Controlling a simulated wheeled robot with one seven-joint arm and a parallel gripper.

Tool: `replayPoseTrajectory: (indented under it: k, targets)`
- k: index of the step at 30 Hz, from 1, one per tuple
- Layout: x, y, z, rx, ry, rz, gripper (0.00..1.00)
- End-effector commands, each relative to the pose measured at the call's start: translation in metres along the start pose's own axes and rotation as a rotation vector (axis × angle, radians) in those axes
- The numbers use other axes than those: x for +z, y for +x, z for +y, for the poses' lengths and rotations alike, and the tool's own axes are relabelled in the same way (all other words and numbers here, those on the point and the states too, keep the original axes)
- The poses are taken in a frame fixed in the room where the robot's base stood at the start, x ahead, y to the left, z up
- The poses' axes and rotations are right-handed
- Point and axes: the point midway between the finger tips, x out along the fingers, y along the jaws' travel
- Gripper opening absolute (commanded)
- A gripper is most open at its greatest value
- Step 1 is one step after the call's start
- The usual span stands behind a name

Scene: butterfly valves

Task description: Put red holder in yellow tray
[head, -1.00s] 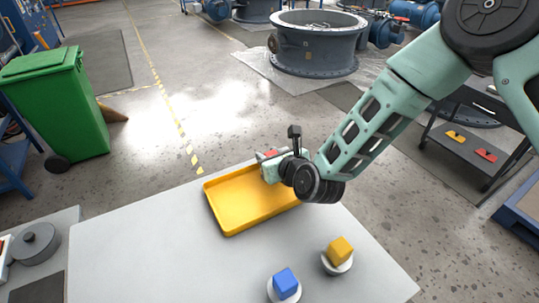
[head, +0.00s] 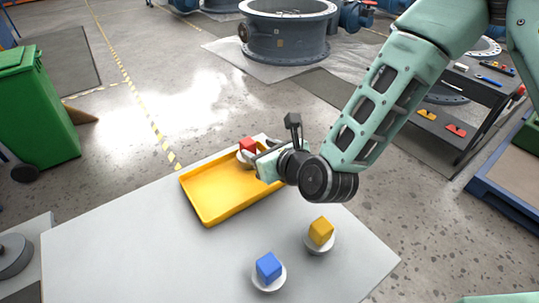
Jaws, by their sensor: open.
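The yellow tray (head: 213,198) lies on the grey-white table near its far edge. The red holder, a red block (head: 247,145) on a round white base (head: 243,157), is at the tray's far right end. It appears to stand inside the tray, upright, though its lower part is partly hidden by my gripper. My gripper (head: 256,160) is open, just right of the red holder and over the tray's right end. Whether its fingers touch the holder cannot be told.
A blue block on a white base (head: 269,270) and an orange-yellow block on a white base (head: 320,235) stand at the table's near right. The table's left part (head: 110,240) is clear. A green bin (head: 38,110) stands on the floor at left.

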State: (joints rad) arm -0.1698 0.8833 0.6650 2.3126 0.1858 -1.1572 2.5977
Motion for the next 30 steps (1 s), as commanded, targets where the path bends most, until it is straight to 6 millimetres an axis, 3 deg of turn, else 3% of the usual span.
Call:
replayPoseTrajectory:
  k: [6, 17, 20, 23, 30]
  targets:
    - [-0.001, -0.030, 0.000, -0.001, 0.000, 0.000, 0.53]
    - [0.000, -0.039, 0.003, 0.017, -0.064, 0.017, 0.53]
    - [0.000, -0.045, 0.011, 0.067, -0.250, 0.064, 0.53]
    - [-0.003, -0.057, 0.021, 0.159, -0.552, 0.135, 0.53]
    - [-0.016, -0.111, 0.032, 0.485, -1.369, 0.266, 0.53]
